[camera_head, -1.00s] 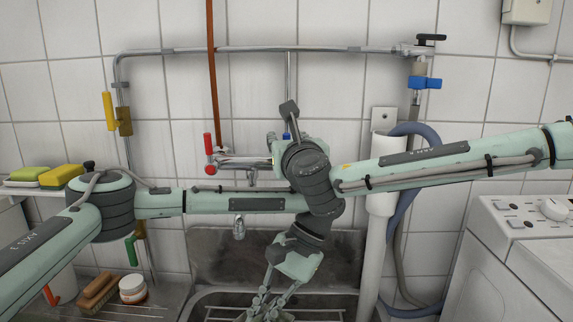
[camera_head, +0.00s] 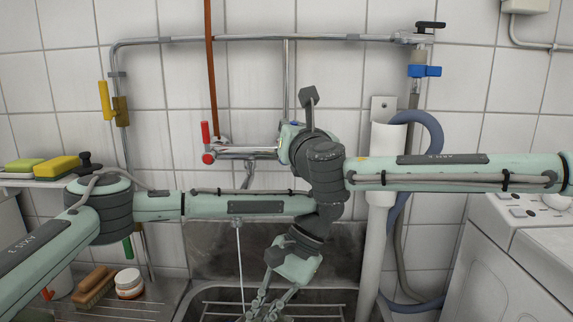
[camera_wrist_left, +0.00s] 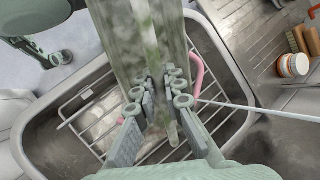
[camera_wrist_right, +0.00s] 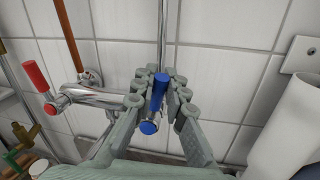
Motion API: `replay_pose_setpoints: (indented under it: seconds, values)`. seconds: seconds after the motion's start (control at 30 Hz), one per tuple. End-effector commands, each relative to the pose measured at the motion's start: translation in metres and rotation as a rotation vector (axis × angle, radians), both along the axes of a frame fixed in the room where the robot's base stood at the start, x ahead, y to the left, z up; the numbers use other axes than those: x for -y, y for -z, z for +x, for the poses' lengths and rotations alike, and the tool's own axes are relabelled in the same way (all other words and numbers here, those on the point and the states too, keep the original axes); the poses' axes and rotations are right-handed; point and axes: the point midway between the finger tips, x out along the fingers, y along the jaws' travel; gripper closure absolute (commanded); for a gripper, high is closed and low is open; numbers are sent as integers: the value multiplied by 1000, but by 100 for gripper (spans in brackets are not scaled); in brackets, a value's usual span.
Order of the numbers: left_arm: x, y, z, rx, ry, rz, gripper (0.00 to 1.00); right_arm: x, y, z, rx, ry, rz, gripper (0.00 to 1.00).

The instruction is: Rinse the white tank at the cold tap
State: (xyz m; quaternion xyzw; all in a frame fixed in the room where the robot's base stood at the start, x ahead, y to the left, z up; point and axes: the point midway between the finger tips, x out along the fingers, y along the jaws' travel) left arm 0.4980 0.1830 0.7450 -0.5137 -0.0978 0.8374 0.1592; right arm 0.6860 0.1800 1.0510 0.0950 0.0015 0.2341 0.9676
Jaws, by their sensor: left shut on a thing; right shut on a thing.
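My right gripper (camera_wrist_right: 158,84) is shut on the blue tap lever (camera_wrist_right: 159,92) at the wall; in the head view its fingers hide behind my dark wrist. My left gripper (camera_head: 265,308) points down over the sink (camera_head: 212,293). The left wrist view shows it (camera_wrist_left: 163,102) shut on a tall, translucent tank (camera_wrist_left: 135,40) with green stains. The tank is out of sight in the head view. A thin water stream (camera_head: 240,265) falls beside my left gripper. In the left wrist view the stream (camera_wrist_left: 260,107) ends by the fingertips; I cannot tell whether it enters the tank.
A red tap lever (camera_head: 207,141) is left of the blue one. A jar (camera_head: 129,284) and a brush (camera_head: 95,288) lie on the drainboard left of the sink. A white standpipe (camera_head: 380,215) and grey-blue hose (camera_head: 428,135) stand right, near a white machine (camera_head: 510,260).

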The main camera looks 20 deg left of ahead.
Motion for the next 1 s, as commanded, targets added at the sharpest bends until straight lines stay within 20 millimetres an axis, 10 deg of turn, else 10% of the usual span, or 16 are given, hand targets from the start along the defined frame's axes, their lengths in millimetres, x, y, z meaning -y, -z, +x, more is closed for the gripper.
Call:
replay_pose_setpoints:
  seconds: [0.43,0.63,1.0]
  values:
    - [0,9,0,1,0,0,100,6,1,2,-24,2,80,100]
    - [0,9,0,0,0,0,100,6,1,2,-24,2,80,66]
    - [0,9,0,0,0,0,100,8,2,-3,-24,0,80,66]
